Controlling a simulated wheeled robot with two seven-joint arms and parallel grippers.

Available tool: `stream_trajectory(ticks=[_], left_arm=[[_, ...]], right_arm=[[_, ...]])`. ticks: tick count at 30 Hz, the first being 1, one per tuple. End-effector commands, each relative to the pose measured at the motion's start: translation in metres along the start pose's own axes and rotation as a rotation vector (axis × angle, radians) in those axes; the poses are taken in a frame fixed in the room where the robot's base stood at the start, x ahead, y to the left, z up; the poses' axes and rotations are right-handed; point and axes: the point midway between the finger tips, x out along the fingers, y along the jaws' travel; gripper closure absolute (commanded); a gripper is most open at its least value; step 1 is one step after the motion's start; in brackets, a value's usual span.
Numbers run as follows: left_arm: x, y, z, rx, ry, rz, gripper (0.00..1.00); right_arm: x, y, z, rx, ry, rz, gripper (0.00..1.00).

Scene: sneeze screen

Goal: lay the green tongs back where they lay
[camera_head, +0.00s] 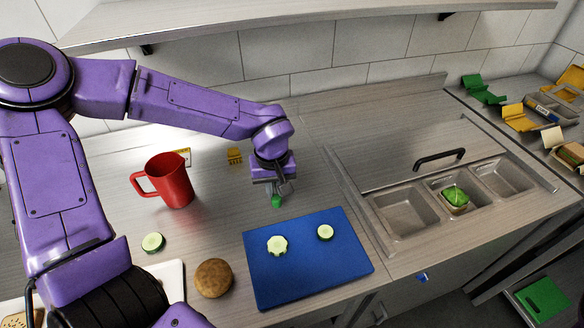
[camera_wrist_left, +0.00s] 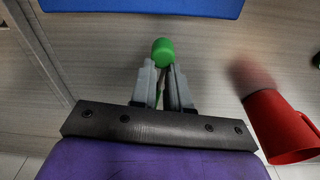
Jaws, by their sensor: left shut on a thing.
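My left gripper (camera_head: 275,194) is over the counter just behind the blue board, shut on the green tongs (camera_head: 277,201). In the left wrist view, my left gripper (camera_wrist_left: 164,72) has its two grey fingers close together around the tongs. Only a rounded green end of the tongs (camera_wrist_left: 163,50) sticks out past the fingertips; the rest is mostly hidden by the fingers. I cannot tell whether the tongs touch the counter. My right gripper is not in view.
A blue cutting board (camera_head: 300,282) with cucumber slices lies in front. A round brown bun (camera_head: 214,279) lies near the front. A sink-like unit with metal bins (camera_head: 405,211) is at right.

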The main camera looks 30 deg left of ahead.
Motion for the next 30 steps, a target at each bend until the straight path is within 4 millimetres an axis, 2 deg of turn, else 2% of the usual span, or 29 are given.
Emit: stream_trajectory(ticks=[9, 15, 17, 21, 30], left_arm=[[-0.004, 0.001, 0.005, 0.010, 0.004, 0.006, 1.00], [-0.008, 0.007, -0.001, 0.009, -0.021, -0.003, 1.00], [0.013, 0.006, 0.000, 0.009, -0.022, -0.004, 1.00], [0.034, 0.005, 0.001, 0.007, -0.022, -0.006, 1.00], [0.057, 0.006, 0.003, 0.008, -0.020, -0.004, 1.00]], right_arm=[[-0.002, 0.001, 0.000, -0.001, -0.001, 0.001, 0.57], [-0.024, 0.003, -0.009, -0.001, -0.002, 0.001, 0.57], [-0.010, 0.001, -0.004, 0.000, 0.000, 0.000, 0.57], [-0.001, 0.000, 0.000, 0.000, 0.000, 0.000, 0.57], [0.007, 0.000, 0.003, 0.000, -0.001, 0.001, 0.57]])
